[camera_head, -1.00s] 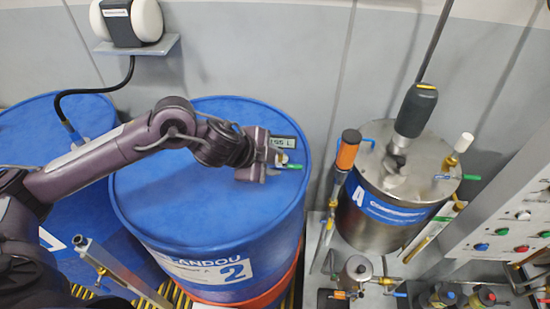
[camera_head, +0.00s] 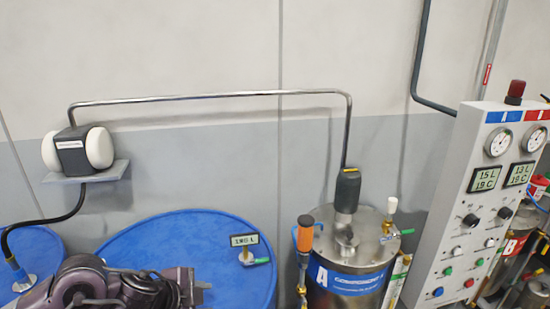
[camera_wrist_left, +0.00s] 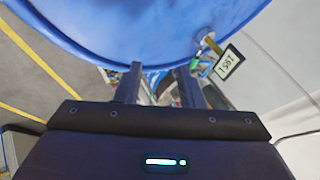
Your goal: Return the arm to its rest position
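My left arm (camera_head: 100,285) lies low at the lower left of the head view, in front of the large blue drum (camera_head: 165,243). In the left wrist view my left gripper (camera_wrist_left: 158,78) has its two dark fingers apart with nothing held between them. The blue drum (camera_wrist_left: 130,30) curves across the top of that view, beyond the fingertips. Its small display (camera_head: 244,240) and green-handled valve (camera_head: 254,261) stand on the lid, clear of the arm. The display also shows in the wrist view (camera_wrist_left: 230,62). My right gripper is not in view.
A steel tank marked A (camera_head: 350,262) stands right of the drum, with an orange-handled valve (camera_head: 305,234). A control panel (camera_head: 480,216) is at the right. A white-ended pump (camera_head: 76,149) sits on a wall shelf. A second blue drum (camera_head: 32,252) is at the left.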

